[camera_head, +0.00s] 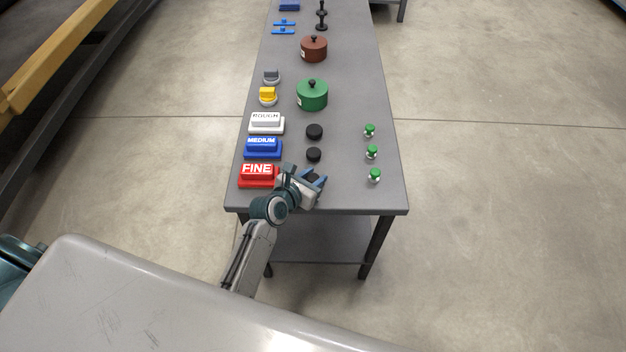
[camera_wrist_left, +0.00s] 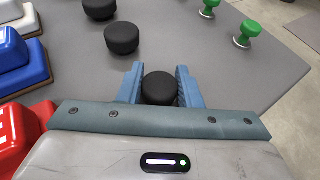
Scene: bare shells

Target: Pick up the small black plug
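The small black plug (camera_wrist_left: 158,88) is between the two blue fingers of my left gripper (camera_wrist_left: 159,82) in the left wrist view. The fingers flank it closely on both sides; I cannot tell whether they press on it or whether it is off the table. In the head view my left gripper (camera_head: 308,177) is low over the near end of the table and hides most of that spot. Two larger black plugs stand behind it, the nearer one (camera_head: 313,154) and the farther one (camera_head: 314,131); they also show in the left wrist view (camera_wrist_left: 121,38). My right gripper is not in view.
On the grey table (camera_head: 345,190), red FINE (camera_head: 258,175), blue MEDIUM (camera_head: 262,148) and white ROUGH (camera_head: 266,123) blocks line the left side. Three green-topped pegs (camera_head: 372,152) stand at the right. A green lidded pot (camera_head: 312,95) is farther back. Table is bare between plugs and pegs.

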